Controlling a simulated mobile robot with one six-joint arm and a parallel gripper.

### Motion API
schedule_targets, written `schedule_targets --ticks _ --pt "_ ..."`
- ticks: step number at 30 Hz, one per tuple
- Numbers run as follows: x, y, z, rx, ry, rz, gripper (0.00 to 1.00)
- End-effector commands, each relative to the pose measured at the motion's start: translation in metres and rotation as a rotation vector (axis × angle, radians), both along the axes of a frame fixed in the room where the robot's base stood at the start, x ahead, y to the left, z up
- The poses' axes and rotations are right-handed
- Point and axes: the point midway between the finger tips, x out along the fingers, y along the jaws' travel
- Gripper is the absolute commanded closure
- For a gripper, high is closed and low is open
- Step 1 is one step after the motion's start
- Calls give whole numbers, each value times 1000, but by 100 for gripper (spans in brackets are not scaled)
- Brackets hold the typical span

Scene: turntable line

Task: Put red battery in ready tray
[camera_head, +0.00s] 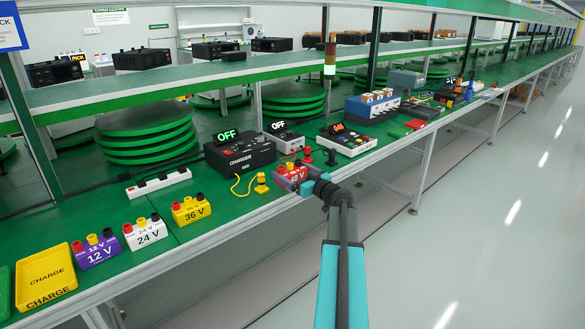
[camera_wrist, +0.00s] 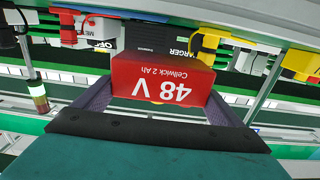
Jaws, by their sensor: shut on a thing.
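The red battery (camera_head: 291,174), marked 48 V, is at the front edge of the green bench, in front of the black charger (camera_head: 238,152). My gripper (camera_head: 311,183) is shut on it. In the wrist view the red battery (camera_wrist: 162,80) appears upside down between the two grey fingers. I cannot tell whether it touches the bench. A green tray (camera_head: 4,294) is cut off at the far left edge; its label is not visible, so I cannot tell if it is the ready tray.
A yellow CHARGE tray (camera_head: 46,274) lies at the left. Purple 12 V (camera_head: 99,252), white 24 V (camera_head: 146,234) and yellow 36 V (camera_head: 191,211) batteries stand along the front edge. A yellow cable plug (camera_head: 261,186) is beside the red battery. A power strip (camera_head: 158,183) lies behind.

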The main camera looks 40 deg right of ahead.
Motion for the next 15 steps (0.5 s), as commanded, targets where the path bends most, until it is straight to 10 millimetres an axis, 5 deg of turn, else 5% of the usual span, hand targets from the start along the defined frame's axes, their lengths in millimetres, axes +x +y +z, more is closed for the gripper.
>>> schedule_targets --ticks 15 --pt "34 -39 -2 1 -3 0 53"
